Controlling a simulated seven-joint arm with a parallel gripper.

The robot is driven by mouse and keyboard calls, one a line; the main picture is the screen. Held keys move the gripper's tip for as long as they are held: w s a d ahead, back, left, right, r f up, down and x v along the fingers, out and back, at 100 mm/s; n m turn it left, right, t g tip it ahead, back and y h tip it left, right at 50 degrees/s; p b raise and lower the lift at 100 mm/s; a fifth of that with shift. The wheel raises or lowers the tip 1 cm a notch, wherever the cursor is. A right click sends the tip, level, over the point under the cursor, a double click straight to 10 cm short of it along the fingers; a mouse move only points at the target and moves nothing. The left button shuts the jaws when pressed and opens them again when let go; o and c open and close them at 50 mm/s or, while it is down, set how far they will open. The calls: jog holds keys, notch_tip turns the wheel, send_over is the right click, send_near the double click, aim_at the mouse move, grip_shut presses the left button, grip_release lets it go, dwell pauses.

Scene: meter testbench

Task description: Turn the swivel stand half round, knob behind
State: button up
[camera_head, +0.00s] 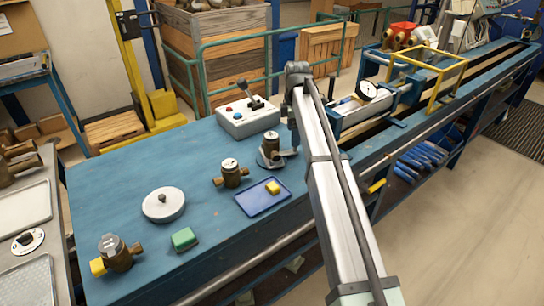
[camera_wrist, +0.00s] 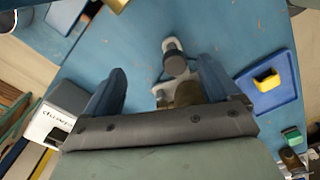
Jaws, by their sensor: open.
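In the wrist view the stand's grey plate (camera_wrist: 166,88) carries a dark round knob (camera_wrist: 175,63), and the meter (camera_wrist: 188,94) is partly hidden by my gripper. My gripper (camera_head: 293,141) is at the stand's right side, over the knob end. In the wrist view its two fingers (camera_wrist: 160,84) are spread open, with the knob showing between them; contact cannot be told.
A blue tray (camera_head: 250,208) with a yellow block (camera_head: 273,187) lies just in front. A second meter (camera_head: 230,174) stands to the left, a control box (camera_head: 247,118) behind. A grey disc (camera_head: 163,205), green block (camera_head: 184,239) and another meter (camera_head: 115,252) are farther left.

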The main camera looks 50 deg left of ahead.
jog(key=shift+r, duration=0.1)
notch_tip(320, 180, up, 5)
jog(key=shift+r, duration=0.15)
dwell(0.8)
jog(key=shift+s+d+r, duration=0.1)
jog(key=shift+d+r, duration=0.2)
jog(key=shift+r, duration=0.3)
jog(key=shift+d+r, duration=0.3)
jog(key=shift+r, duration=0.25)
jog(key=shift+s+d+r+n, duration=0.1)
jog(key=shift+d+r+n, duration=0.05)
jog(key=shift+n, duration=0.95)
jog(key=n, duration=0.4)
jog(key=shift+d+n, duration=0.15)
jog(key=shift+n, duration=0.25)
jog(key=shift+f, duration=2.9)
